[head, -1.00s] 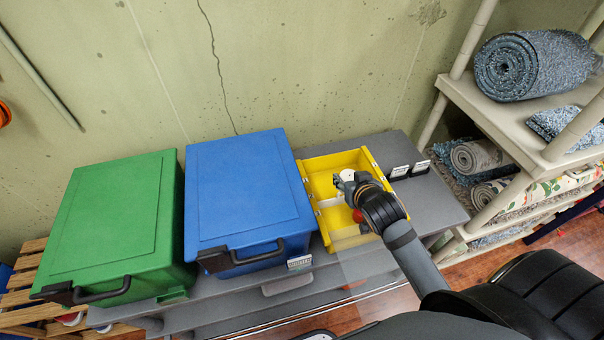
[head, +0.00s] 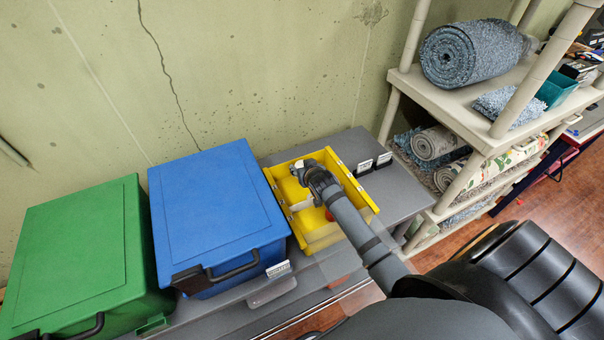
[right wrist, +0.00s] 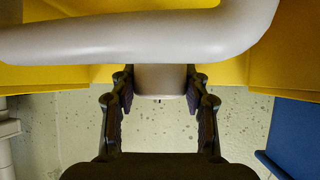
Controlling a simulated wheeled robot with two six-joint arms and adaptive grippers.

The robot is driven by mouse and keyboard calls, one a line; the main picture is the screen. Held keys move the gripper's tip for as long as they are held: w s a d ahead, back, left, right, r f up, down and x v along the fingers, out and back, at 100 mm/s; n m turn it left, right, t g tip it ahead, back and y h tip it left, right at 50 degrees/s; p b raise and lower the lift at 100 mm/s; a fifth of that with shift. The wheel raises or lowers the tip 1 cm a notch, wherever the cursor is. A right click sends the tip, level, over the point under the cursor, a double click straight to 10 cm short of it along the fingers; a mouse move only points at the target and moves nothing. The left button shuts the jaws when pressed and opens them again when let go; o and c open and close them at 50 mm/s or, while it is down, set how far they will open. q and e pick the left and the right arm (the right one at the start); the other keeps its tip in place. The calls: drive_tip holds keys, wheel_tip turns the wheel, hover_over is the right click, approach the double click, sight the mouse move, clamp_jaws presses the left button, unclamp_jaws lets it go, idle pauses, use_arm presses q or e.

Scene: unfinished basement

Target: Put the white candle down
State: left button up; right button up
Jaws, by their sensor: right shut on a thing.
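My right gripper (head: 301,168) is over the far part of the yellow bin (head: 354,191) in the head view. A small bit of the white candle (head: 298,163) shows at its fingertips there, mostly hidden by the gripper. In the right wrist view the two dark fingers (right wrist: 160,95) are shut on a pale, smooth-sided piece of the candle (right wrist: 160,80). A pale rounded bar (right wrist: 100,38) crosses the picture in front of the yellow wall; I cannot tell whether it belongs to the candle. The candle's underside contact is hidden. My left gripper is not in view.

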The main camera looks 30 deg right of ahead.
drive_tip(key=f, duration=0.3)
drive_tip(key=shift+w+f, duration=0.15)
drive_tip(key=shift+w, duration=0.05)
drive_tip(key=shift+f, duration=0.1)
drive_tip(key=shift+f, duration=0.1)
drive_tip(key=o, duration=1.2)
drive_tip(key=shift+s+r, duration=0.15)
drive_tip(key=shift+r, duration=0.05)
drive_tip(key=v, duration=0.7)
drive_tip(key=shift+s+r, duration=0.1)
